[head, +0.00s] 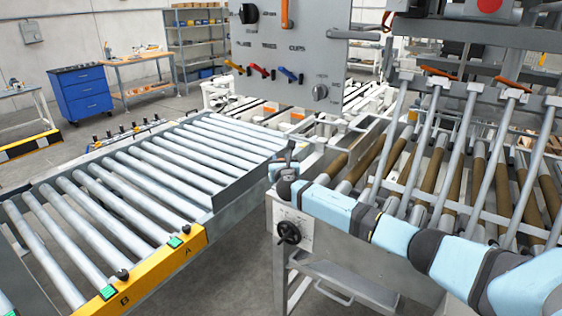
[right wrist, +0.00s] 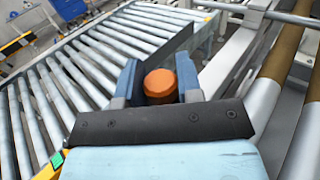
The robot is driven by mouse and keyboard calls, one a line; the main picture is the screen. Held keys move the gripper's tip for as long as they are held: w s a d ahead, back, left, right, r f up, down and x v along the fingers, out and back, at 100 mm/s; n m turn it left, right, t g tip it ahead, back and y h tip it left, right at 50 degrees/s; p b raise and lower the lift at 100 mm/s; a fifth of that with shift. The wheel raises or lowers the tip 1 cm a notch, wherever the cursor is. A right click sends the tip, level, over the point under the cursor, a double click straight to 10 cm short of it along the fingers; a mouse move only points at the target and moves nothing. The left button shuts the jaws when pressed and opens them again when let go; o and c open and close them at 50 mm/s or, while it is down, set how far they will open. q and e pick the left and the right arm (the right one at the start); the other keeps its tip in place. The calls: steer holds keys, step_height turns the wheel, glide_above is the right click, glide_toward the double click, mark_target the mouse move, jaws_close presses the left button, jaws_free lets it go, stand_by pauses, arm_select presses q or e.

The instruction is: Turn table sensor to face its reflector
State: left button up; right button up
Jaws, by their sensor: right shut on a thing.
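I take this to be the table sensor. Its face and the way it points are hidden from me. I cannot make out a reflector in either view. My left gripper is not in view.
A grey control panel (head: 292,60) with coloured levers stands behind. A frame with slanted bars and brown rollers (head: 471,165) fills the right side. Open floor lies beyond the roller table.

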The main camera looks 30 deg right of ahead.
steer(key=n+t+y, duration=0.1)
steer(key=y, duration=0.1)
steer(key=shift+n+y, duration=0.3)
steer(key=shift+n, duration=0.1)
steer(key=shift+n+y+b, duration=0.5)
steer(key=shift+n+y, duration=0.4)
steer(key=shift+y, duration=0.5)
steer(key=o, duration=0.9)
steer(key=shift+o, duration=0.2)
steer(key=shift+s, duration=0.1)
steer(key=shift+s+a, duration=0.1)
steer(key=shift+s, duration=0.25)
steer(key=s+a, duration=0.1)
steer(key=s, duration=1.2)
steer(key=shift+a+b, duration=0.3)
